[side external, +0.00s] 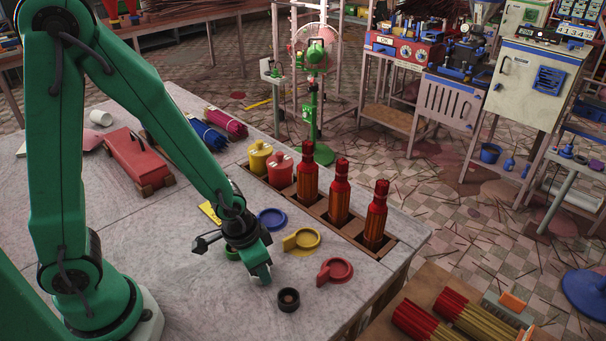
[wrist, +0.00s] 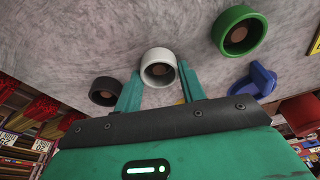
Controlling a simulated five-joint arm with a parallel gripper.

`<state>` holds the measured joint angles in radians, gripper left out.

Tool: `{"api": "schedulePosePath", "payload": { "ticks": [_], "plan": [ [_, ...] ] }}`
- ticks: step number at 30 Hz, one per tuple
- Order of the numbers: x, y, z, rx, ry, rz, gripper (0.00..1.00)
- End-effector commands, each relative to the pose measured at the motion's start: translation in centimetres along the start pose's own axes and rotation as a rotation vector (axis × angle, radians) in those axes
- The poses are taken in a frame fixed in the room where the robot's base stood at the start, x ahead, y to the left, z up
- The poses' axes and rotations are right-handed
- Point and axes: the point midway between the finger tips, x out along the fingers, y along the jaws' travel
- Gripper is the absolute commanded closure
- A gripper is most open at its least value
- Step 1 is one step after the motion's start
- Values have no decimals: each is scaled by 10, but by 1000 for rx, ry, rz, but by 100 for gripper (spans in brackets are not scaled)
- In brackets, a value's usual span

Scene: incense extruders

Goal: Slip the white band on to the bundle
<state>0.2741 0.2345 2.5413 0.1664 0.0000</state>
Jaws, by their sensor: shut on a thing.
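The white band (wrist: 158,68) is a short white ring with a brown centre, between the two fingertips in the wrist view. My gripper (wrist: 160,85) is shut on it, one teal finger on each side. In the side view my gripper (side external: 263,274) points down low over the table, left of a black ring, and largely hides the band. I cannot tell whether the band touches the table. Which one is meant is not shown.
The black ring (side external: 289,299) and a green ring (wrist: 240,30) are close by. Blue (side external: 271,218), yellow (side external: 302,240) and red (side external: 336,271) handled pieces lie between my gripper and the rack. Yellow (side external: 260,155) and red (side external: 280,167) pots stand at the rack's far end.

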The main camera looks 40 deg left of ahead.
Motion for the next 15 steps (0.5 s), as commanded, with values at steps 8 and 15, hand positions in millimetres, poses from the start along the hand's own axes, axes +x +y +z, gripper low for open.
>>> {"api": "schedulePosePath", "payload": {
  "ticks": [8,15],
  "plan": [
    [-11,0,-3,0,3,0,73],
    [-21,0,-5,0,3,0,73]
  ]
}}
